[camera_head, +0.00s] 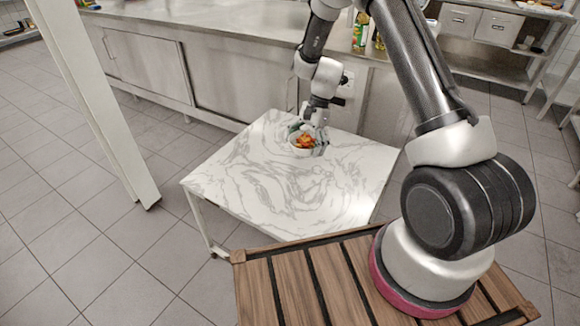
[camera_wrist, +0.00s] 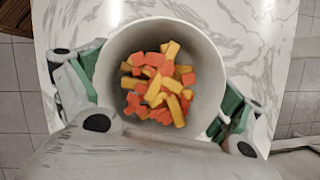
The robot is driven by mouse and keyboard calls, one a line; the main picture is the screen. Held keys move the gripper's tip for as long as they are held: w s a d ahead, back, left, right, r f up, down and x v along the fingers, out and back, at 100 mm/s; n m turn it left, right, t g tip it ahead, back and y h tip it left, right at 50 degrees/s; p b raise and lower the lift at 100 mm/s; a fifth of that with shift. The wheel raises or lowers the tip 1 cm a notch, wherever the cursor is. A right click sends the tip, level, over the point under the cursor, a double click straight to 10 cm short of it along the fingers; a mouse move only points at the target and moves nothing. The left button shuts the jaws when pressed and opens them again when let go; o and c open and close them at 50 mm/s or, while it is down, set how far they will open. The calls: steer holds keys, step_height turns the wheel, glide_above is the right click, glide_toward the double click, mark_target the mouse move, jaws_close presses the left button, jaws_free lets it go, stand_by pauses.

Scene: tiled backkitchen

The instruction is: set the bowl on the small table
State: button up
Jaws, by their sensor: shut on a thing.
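The bowl (camera_head: 306,153) is pale and holds orange and yellow pieces. It is over the far part of the small table (camera_head: 240,185), which has a white marbled top; I cannot tell whether its base touches the top. My gripper (camera_head: 309,132) is shut on the bowl from above. In the wrist view the bowl (camera_wrist: 209,72) looks level, with my gripper's green-padded fingers on its left and right sides. The bowl's underside is hidden.
A long steel counter (camera_head: 230,95) stands behind the table. A white post (camera_head: 95,100) rises at the left. A slatted wooden surface (camera_head: 300,280) is in front of the table. The left and near parts of the tabletop are bare.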

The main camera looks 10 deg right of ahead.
mark_target(298, 144)
steer(key=f+m+t, duration=0.1)
steer(key=m, duration=0.1)
steer(key=w+a+m+t, duration=0.1)
steer(key=m, duration=0.2)
steer(key=w+a+f+m, duration=0.1)
steer(key=m, duration=0.1)
steer(key=shift+w+a+f+t, duration=0.2)
steer(key=shift+a+f+t, duration=0.1)
steer(key=shift+t, duration=0.1)
steer(key=m, duration=0.2)
steer(key=w+f+m+t, duration=0.1)
steer(key=m, duration=0.2)
steer(key=shift+w+d+f+m+t, duration=0.2)
steer(key=shift+f+m+t, duration=0.1)
steer(key=shift+f+t, duration=0.1)
steer(key=f+m, duration=0.1)
steer(key=f, duration=0.6)
steer(key=f+m+t, duration=0.1)
steer(key=f, duration=0.2)
steer(key=shift+w+d+f+m+h, duration=0.25)
steer(key=shift+d+f+m+h, duration=0.05)
steer(key=shift+d, duration=0.05)
steer(key=o, duration=0.8)
steer(key=shift+f, duration=0.15)
steer(key=shift+o, duration=0.4)
